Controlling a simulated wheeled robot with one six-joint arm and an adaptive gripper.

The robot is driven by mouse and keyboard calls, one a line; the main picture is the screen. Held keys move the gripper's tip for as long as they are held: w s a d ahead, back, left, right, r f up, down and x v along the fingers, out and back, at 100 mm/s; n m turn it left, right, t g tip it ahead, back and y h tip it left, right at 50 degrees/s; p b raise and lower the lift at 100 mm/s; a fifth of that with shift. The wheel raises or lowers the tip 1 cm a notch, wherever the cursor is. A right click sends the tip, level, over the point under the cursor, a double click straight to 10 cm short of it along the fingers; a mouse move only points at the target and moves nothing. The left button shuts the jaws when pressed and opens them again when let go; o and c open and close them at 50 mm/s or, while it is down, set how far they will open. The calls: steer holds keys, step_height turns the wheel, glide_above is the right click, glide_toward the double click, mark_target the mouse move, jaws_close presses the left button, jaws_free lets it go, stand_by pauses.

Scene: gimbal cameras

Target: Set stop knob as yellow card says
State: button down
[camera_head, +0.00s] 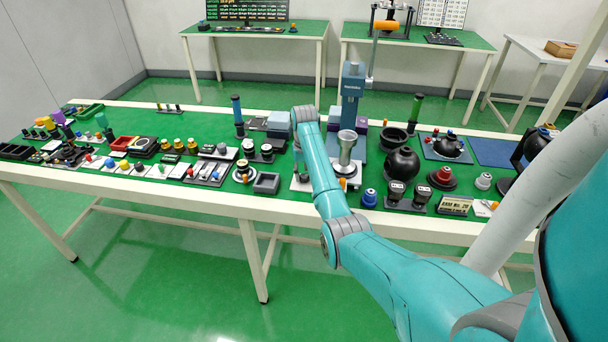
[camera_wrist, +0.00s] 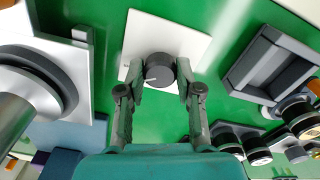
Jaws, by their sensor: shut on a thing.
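A dark round knob (camera_wrist: 159,70) stands on a square white plate (camera_wrist: 150,28) in the wrist view. A pale mark shows on the knob's face, pointing toward the lower left. My gripper (camera_wrist: 160,78) has one finger on each side of the knob and is shut on it. In the head view the white plate (camera_head: 299,184) lies near the front edge of the table, and my arm hides most of the knob. I cannot surely make out a yellow card; a small dark sign with pale yellow lettering (camera_head: 455,205) stands at the right.
A grey open tray (camera_head: 266,183) sits just left of the plate. A blue column stand (camera_head: 352,95) with a metal cup (camera_head: 347,146) rises close on the right. Several jars, knobs and blocks crowd the green table (camera_head: 215,114). Some bare green surface surrounds the plate.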

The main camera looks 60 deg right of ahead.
stand_by(0.5)
steer(key=c, duration=0.8)
jaws_free()
steer(key=shift+o, duration=0.2)
